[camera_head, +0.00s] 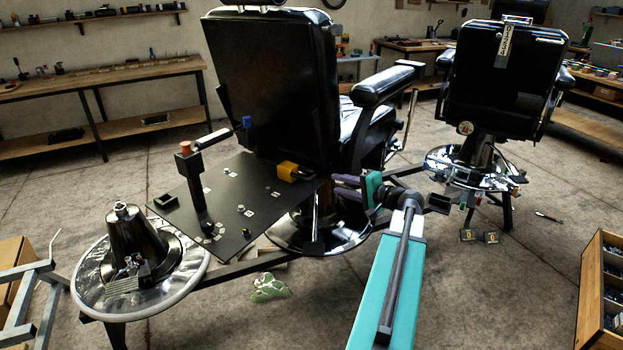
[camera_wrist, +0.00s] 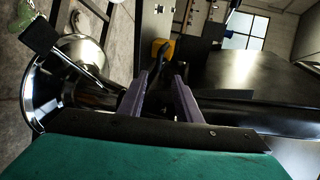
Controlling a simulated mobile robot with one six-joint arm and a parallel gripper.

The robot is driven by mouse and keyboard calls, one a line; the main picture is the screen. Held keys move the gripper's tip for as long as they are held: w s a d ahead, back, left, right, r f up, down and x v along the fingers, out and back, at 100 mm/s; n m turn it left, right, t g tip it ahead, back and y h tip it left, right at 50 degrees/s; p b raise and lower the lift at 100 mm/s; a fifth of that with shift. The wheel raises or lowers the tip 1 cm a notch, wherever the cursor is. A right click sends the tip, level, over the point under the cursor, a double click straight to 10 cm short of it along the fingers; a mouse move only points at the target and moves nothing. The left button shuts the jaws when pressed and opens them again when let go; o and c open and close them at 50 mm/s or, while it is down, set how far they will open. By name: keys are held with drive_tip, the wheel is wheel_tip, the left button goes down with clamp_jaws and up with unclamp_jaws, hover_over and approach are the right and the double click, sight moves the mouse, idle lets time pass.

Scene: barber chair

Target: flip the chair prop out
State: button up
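The barber chair (camera_head: 270,75) stands upright with its dark back toward the head camera. A yellow block (camera_head: 298,171) sits at the right edge of the black plate behind it. In the wrist view, a short black lever (camera_wrist: 158,56) stands by the yellow block (camera_wrist: 168,46), its lower end between my fingertips in the picture. I cannot tell whether this lever is the chair prop, or whether my fingers touch it. My gripper (camera_head: 335,187) has purple fingers, low behind the seat and right of the yellow block. In the wrist view my gripper (camera_wrist: 160,76) is open with a visible gap.
The black plate (camera_head: 225,190) carries an orange-topped post (camera_head: 188,165) and small parts. A metal cone on a round base (camera_head: 135,250) stands at left. The chair's round chrome base (camera_head: 300,235) is below. A second chair (camera_head: 505,75) stands right. Front floor is mostly clear.

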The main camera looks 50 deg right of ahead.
sight(314, 178)
drive_tip(key=shift+w, duration=0.1)
drive_tip(key=p+x, duration=0.3)
drive_tip(key=x, duration=1)
drive_tip(key=shift+w+f+p, duration=0.1)
drive_tip(key=shift+w+p, duration=0.2)
drive_tip(key=shift+c, duration=0.3)
clamp_jaws()
